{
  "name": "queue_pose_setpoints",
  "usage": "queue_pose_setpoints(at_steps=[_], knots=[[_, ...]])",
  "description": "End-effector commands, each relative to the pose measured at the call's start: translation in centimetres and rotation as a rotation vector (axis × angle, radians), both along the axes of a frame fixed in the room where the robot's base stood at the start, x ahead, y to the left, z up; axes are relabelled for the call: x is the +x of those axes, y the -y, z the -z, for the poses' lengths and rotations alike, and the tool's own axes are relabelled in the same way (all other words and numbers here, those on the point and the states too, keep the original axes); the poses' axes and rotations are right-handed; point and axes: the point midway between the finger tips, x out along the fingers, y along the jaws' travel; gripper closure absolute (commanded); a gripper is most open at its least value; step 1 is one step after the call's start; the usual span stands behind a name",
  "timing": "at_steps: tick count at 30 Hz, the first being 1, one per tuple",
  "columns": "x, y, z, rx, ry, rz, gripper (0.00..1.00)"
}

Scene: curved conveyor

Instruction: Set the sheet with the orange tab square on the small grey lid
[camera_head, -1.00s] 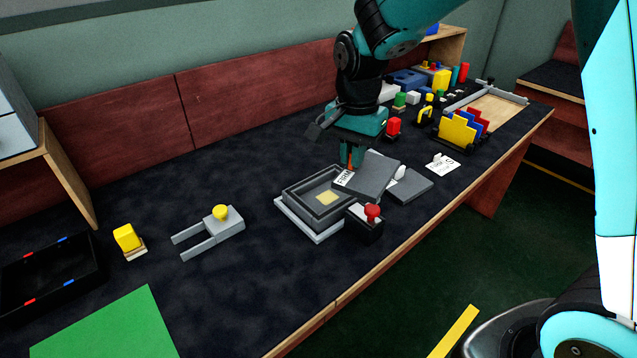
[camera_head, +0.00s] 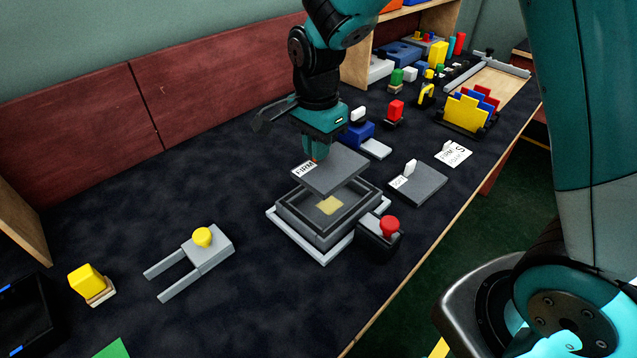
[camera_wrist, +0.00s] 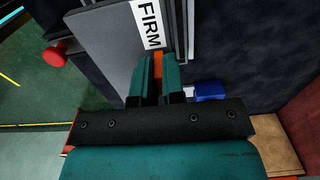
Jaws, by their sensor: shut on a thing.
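My gripper (camera_head: 316,150) is shut on the orange tab (camera_wrist: 158,66) of a flat grey sheet marked FIRM (camera_head: 336,173). The sheet is held roughly level above the back part of a shallow grey rimmed piece (camera_head: 303,226), apart from it as far as I can tell. That piece, probably the small grey lid, lies on a pale base plate (camera_head: 283,229) and has a yellow square (camera_head: 330,205) inside. The sheet hides its back edge. In the wrist view the sheet (camera_wrist: 100,45) reaches away from the fingers.
A red-knobbed dark block (camera_head: 378,240) stands against the front right of the rimmed piece. Another grey sheet with a white tab (camera_head: 425,187) lies to the right. A grey fork with a yellow knob (camera_head: 208,250) lies left. A blue block (camera_head: 357,133) stands behind.

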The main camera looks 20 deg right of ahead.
Motion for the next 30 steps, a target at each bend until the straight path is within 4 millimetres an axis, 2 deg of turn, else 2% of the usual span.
queue_pose_setpoints(at_steps=[1, 4, 11, 15, 18, 30], knots=[[-0.1, 0.1, 1.5, -0.001, -0.006, 0.001, 1.00], [0.0, 0.1, 3.5, -0.001, -0.003, 0.001, 1.00], [0.0, 0.3, 5.7, 0.000, -0.001, 0.004, 1.00], [-0.1, 0.3, 8.0, -0.001, -0.004, 0.003, 1.00], [0.0, 0.3, 9.0, -0.001, -0.002, 0.003, 1.00], [0.0, 0.2, 9.6, 0.000, 0.001, 0.003, 1.00]])
